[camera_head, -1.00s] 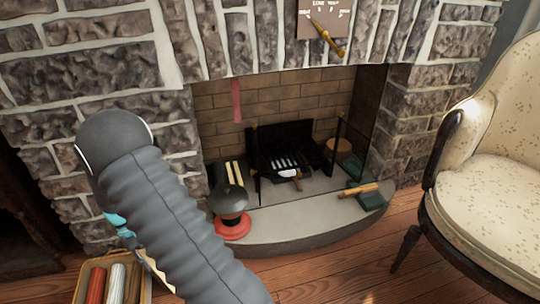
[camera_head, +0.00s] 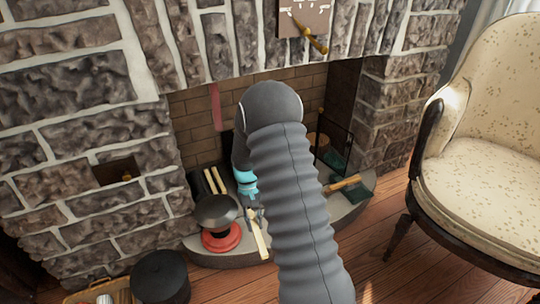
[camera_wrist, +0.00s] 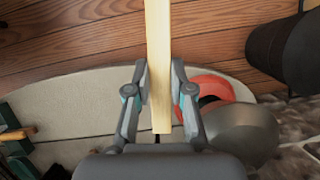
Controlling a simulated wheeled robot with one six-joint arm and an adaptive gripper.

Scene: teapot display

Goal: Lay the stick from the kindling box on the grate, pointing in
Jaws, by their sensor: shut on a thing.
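My gripper (camera_head: 254,212) is shut on a pale wooden stick (camera_head: 259,240), held in front of the hearth. In the wrist view the stick (camera_wrist: 158,45) runs from between the fingers (camera_wrist: 159,88) out past the top edge, over the hearth and floor. The grate in the fireplace opening is almost wholly hidden behind my arm. The kindling box (camera_head: 72,299) is at the bottom left, partly cut off by the picture edge.
A dark, rounded vessel (camera_head: 216,211) on a red base (camera_head: 220,239) stands on the pale hearth slab (camera_head: 199,246), left of my gripper. Two pale strips (camera_head: 215,180) lie behind it. A green item (camera_head: 365,192) with a wooden handle lies right. An armchair (camera_head: 490,170) stands at right.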

